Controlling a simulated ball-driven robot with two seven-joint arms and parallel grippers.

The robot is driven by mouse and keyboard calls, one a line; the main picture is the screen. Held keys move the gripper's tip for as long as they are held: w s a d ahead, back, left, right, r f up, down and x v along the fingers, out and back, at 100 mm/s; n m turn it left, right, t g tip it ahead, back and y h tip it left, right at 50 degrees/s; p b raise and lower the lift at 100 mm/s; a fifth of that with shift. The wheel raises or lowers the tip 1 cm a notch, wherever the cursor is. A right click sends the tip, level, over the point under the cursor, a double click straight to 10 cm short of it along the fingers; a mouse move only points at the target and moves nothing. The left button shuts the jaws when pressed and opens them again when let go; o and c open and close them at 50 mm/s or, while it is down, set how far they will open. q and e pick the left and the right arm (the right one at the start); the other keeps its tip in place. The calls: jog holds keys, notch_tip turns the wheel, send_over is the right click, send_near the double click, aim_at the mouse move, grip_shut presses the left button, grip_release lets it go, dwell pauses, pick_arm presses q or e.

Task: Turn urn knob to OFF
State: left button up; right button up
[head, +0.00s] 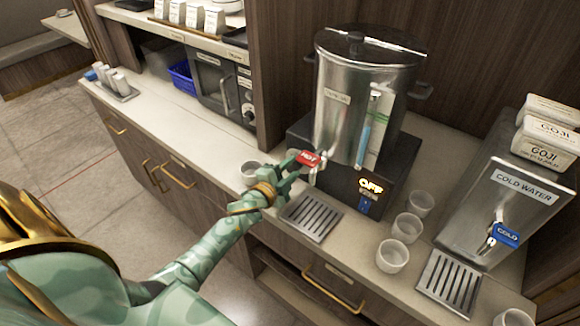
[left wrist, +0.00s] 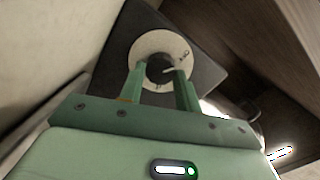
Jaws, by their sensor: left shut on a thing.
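In the left wrist view, the dark knob (left wrist: 160,72) sits on a round cream dial (left wrist: 160,43) on a dark panel. A pale pointer mark on the knob points to the right; the dial's small lettering is hard to read. My left gripper (left wrist: 160,80) is shut on the knob, one finger on each side. In the head view my left gripper (head: 289,163) is at the base's left side, where the knob is hidden. My right gripper is out of view.
The red HOT tap handle (head: 308,158) is right beside my left gripper. A cup (head: 250,172) stands just left of it. A drip tray (head: 311,218) lies below the tap. Several white cups (head: 393,256) and the cold water dispenser (head: 508,205) are to the right.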

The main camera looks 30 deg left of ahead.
pick_arm(q)
jog(key=shift+n, duration=0.4)
jog(key=o, duration=1)
jog(key=s, duration=0.5)
jog(key=s+r+p, duration=0.1)
jog(key=s, duration=0.5)
jog(key=s+p, duration=0.1)
jog(key=s, duration=0.4)
jog(key=shift+s+a+r, duration=0.15)
jog(key=shift+a, duration=0.15)
